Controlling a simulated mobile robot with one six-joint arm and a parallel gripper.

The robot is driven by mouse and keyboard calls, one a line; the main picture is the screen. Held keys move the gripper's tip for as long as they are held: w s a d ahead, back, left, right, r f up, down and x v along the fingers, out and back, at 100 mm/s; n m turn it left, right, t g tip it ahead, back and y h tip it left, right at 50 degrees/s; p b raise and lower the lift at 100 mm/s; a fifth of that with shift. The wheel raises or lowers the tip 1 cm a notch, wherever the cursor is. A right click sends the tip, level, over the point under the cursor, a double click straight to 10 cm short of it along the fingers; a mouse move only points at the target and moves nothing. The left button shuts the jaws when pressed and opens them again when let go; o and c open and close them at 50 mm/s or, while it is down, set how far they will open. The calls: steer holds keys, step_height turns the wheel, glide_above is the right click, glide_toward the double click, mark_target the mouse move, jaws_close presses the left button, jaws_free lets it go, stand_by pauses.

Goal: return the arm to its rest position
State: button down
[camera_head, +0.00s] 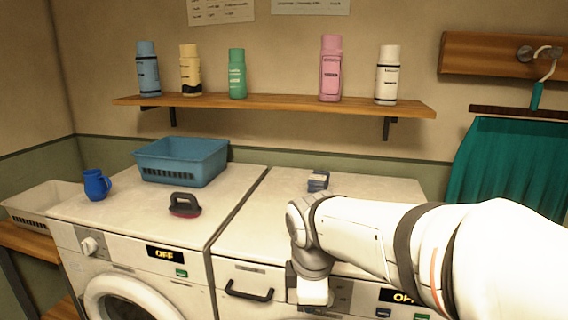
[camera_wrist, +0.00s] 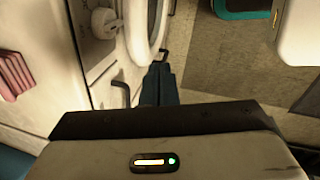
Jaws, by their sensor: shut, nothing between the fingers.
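My white arm reaches in from the right in the head view, across the front of the right washing machine (camera_head: 240,245). Its grey wrist bends downward there, in front of the machine's control panel. In the wrist view my gripper (camera_wrist: 160,84) shows as dark fingers closed together beyond the gripper body, with nothing between them. The fingers point past a washing machine front (camera_wrist: 75,60) and down toward the floor (camera_wrist: 205,60). In the head view the fingertips cannot be made out.
The left machine's top holds a blue basket (camera_head: 184,165), a blue mug (camera_head: 96,185) and a dark brush (camera_head: 184,205). A small dark blue box (camera_head: 318,181) lies behind my wrist. A wooden shelf (camera_head: 275,103) with several bottles and a teal cloth (camera_head: 510,165) are behind.

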steer(key=s+d+f+m, duration=0.4)
steer(key=s+d+m, duration=0.5)
steer(key=m, duration=0.8)
steer(key=shift+s+d, duration=0.25)
steer(key=shift+d, duration=0.45)
steer(key=c, duration=2.2)
jaws_free()
